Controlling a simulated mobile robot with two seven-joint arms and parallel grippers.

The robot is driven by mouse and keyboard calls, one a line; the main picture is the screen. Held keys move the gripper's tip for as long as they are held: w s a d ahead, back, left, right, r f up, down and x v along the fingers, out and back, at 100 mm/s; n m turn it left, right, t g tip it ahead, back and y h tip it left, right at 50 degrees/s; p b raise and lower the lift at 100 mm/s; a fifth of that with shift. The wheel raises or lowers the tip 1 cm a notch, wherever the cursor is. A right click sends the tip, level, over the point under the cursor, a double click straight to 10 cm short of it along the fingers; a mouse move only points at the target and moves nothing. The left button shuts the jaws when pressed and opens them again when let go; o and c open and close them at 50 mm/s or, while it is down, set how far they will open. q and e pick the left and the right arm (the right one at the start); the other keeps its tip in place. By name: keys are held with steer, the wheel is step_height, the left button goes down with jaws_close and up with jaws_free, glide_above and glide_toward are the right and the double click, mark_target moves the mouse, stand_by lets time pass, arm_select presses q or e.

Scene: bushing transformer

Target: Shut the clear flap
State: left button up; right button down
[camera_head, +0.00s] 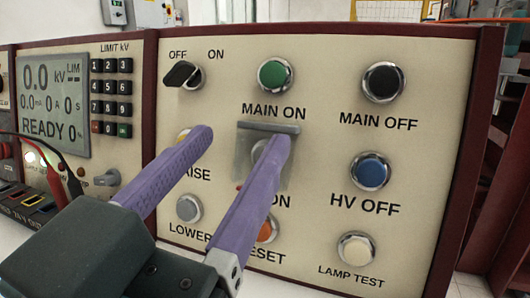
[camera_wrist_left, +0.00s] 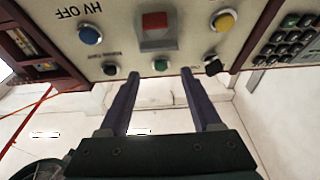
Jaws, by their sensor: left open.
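The clear flap (camera_head: 246,149) is a greyish see-through plate on the beige control panel, below the MAIN ON label. My finger crosses in front of its right and lower parts, so its exact tilt cannot be told. In the left wrist view, which is upside down, the flap (camera_wrist_left: 145,38) shows around a red button (camera_wrist_left: 154,20). My left gripper (camera_head: 242,138) is open and empty. Its purple fingers point at the panel, one tip left of the flap and the other in front of its right part. In the left wrist view the gripper (camera_wrist_left: 161,72) shows spread fingers below the flap.
Around the flap are a green button (camera_head: 276,75), a black MAIN OFF button (camera_head: 382,82), a blue HV OFF button (camera_head: 370,171), a cream LAMP TEST button (camera_head: 356,248) and a black OFF/ON knob (camera_head: 181,74). A display (camera_head: 54,100) and red and black leads are at left.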

arm_select(q)
steer(key=shift+s, duration=0.1)
steer(key=v, duration=0.9)
steer(key=shift+s, duration=0.35)
steer(key=shift+a+f, duration=0.1)
steer(key=shift+a, duration=0.05)
